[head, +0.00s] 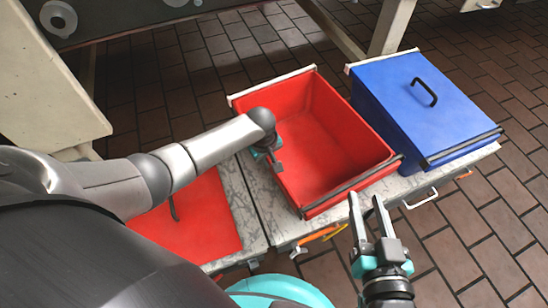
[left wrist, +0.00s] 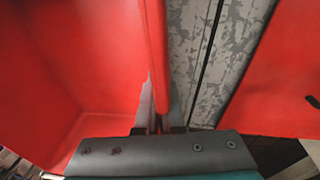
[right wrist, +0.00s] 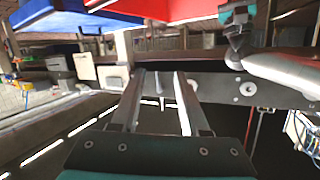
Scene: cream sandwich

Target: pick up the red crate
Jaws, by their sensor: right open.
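The red crate (head: 330,130) is an open, empty box standing on the grey marbled top, and its inside shows. My left gripper (head: 272,160) is at the crate's left wall. In the left wrist view its fingers (left wrist: 160,118) sit on either side of the thin red wall (left wrist: 156,50), close against it, with no clear gap. My right gripper (head: 366,198) is open and empty, in front of the crate's near right corner and apart from it. In the right wrist view its fingers (right wrist: 160,85) are spread with nothing between them.
A blue lidded box (head: 425,110) with a black handle stands right of the crate. A flat red lid (head: 200,220) with a dark handle lies to the left, partly hidden by my left arm. A beam (head: 390,25) rises behind. Brick floor (head: 455,235) lies open at right.

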